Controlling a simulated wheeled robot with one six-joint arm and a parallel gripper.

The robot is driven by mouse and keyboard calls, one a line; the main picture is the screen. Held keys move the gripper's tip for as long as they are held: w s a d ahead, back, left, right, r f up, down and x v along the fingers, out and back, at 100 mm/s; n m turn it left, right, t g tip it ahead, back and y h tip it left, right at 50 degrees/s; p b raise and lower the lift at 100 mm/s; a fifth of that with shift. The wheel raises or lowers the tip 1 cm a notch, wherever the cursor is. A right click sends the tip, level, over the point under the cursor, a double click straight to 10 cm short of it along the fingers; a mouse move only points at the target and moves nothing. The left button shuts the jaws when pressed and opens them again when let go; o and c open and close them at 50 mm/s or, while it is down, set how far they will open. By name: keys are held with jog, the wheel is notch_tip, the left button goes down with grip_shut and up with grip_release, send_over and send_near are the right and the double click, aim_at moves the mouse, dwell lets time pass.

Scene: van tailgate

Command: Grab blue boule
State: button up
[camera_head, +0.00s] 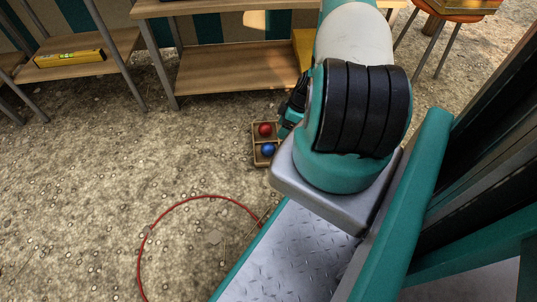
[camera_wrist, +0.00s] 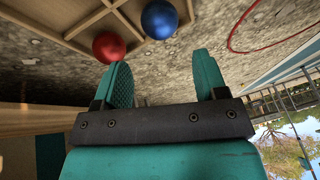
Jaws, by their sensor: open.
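The blue boule (camera_head: 268,149) sits in a compartment of a wooden tray (camera_head: 256,160) on the gravel. In the wrist view the blue boule (camera_wrist: 160,19) is at the top, ahead of my fingers and between their lines. A red boule (camera_head: 265,129) lies in the neighbouring compartment; it also shows in the wrist view (camera_wrist: 109,46), close by the left fingertip. My gripper (camera_wrist: 162,72) is open with nothing between its two teal fingers. In the head view my arm hides most of the gripper and part of the tray.
A red hoop (camera_head: 185,203) lies on the gravel in front of the tray. A metal tread-plate surface (camera_head: 290,262) is at the bottom. Gravel at left is open.

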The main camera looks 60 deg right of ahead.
aim_at(271, 144)
jog(key=b+x, duration=0.3)
jog(key=x, duration=0.3)
jog(key=shift+w+a+f, duration=0.1)
jog(key=shift+f, duration=0.15)
jog(key=b+x, duration=0.4)
jog(key=x, duration=0.1)
jog(key=shift+w+b, duration=0.2)
jog(key=shift+b, duration=0.2)
jog(key=shift+r, duration=0.1)
jog(key=c, duration=0.8)
